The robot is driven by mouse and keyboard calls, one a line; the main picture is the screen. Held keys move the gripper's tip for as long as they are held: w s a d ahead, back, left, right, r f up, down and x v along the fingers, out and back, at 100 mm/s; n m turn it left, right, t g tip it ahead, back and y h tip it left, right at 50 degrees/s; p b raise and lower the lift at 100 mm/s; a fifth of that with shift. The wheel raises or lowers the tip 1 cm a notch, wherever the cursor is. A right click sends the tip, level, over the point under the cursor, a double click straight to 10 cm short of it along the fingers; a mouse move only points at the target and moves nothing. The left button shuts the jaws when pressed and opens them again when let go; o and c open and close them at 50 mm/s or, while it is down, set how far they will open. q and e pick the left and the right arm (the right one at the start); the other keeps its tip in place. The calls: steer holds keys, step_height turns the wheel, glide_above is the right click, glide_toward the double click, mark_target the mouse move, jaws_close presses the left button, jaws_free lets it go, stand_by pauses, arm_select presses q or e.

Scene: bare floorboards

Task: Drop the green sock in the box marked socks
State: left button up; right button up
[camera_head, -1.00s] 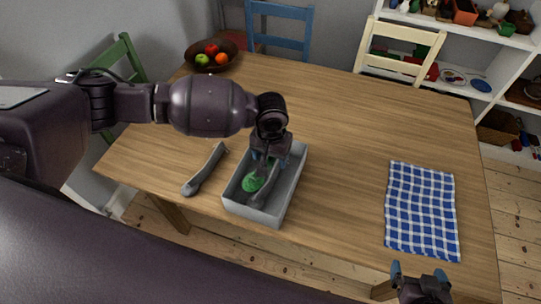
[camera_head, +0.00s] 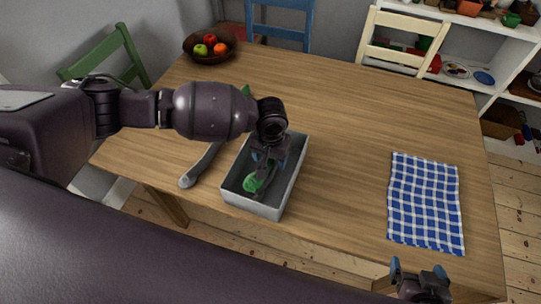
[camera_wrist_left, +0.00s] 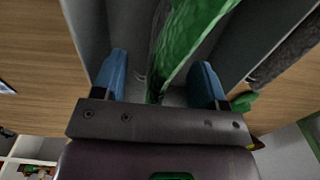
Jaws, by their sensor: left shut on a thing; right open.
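A grey open box (camera_head: 296,178) stands on the wooden table; no marking on it is readable from here. The green sock (camera_head: 251,184) shows inside the box, partly hidden by my gripper. My left gripper (camera_head: 264,168) reaches down into the box and is shut on the green sock. In the left wrist view the sock (camera_wrist_left: 187,42) hangs between the blue fingertips (camera_wrist_left: 160,82), with the box walls on both sides. A grey sock-like thing (camera_head: 203,165) lies on the table left of the box. My right gripper (camera_head: 420,276) is open and empty at the lower right.
A blue checked cloth (camera_head: 425,203) lies on the table's right side. A fruit bowl (camera_head: 210,47) stands at the far left corner. A small green thing (camera_head: 246,90) shows behind my left arm. The table between box and cloth is clear. Chairs and shelves stand beyond.

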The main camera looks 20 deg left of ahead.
arm_select(q)
steer(key=o, duration=0.9)
steer(key=shift+o, duration=0.5)
steer(key=shift+r, duration=0.35)
step_height(320, 180, up, 10)
steer(key=p, duration=0.1)
arm_select(e)
steer(key=shift+w+r, duration=0.1)
steer(key=shift+r, duration=0.5)
